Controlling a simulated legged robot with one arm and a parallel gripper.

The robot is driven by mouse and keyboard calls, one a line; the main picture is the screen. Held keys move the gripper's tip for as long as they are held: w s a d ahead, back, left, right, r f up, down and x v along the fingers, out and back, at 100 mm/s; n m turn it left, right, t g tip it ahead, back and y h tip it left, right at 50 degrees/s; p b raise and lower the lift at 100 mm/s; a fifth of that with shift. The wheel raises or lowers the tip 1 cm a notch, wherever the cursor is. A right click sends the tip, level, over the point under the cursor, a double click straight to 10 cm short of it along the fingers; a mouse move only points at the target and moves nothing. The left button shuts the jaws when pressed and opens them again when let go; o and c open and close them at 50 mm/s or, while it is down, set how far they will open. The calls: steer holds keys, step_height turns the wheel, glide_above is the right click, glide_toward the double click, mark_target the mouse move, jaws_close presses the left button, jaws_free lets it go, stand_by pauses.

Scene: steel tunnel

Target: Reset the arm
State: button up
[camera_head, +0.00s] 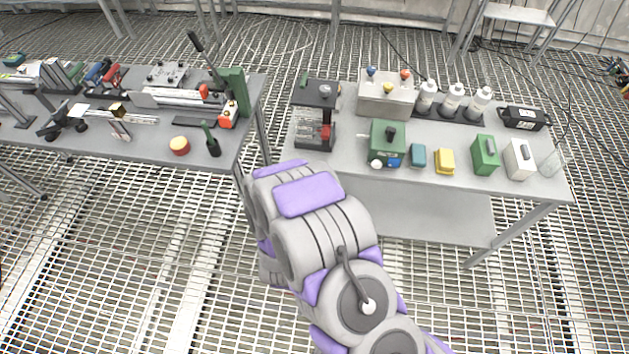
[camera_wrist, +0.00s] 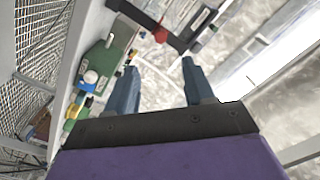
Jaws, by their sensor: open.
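My arm, grey with purple pads, rises from the bottom of the head view toward the gap between the two tables; its gripper end is hidden there behind the arm. In the wrist view my gripper (camera_wrist: 158,88) shows two blue-grey fingers spread apart, with nothing between them. The green box with a white knob (camera_wrist: 90,77) is to the left of the fingers in that view.
The right table (camera_head: 345,172) bears the dark press stand (camera_head: 316,118), the green box (camera_head: 387,142), several white bottles (camera_head: 452,100) and small coloured boxes. Open grating floor (camera_head: 130,260) lies in front.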

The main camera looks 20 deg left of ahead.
steer(key=shift+s+d, duration=0.1)
steer(key=shift+s, duration=0.2)
stand_by(0.4)
steer(key=w+d+r+m+g+h, duration=0.1)
steer(key=w+d+r+g, duration=0.1)
steer(key=w+g, duration=0.35)
steer(key=s+d+r+n+g, duration=0.3)
steer(key=s+d+r+g, duration=0.25)
steer(key=d+r, duration=0.2)
steer(key=s+d+r+n+g+h, duration=0.1)
steer(key=s+d+r+g, duration=0.3)
steer(key=s+d, duration=0.7)
steer(key=s+d+r+n+g+h, duration=0.2)
steer(key=s+d+r, duration=0.6)
steer(key=s+d, duration=0.4)
steer(key=shift+s+n+g, duration=0.6)
steer(key=shift+s+g, duration=0.5)
steer(key=shift+s, duration=0.15)
steer(key=shift+o, duration=0.4)
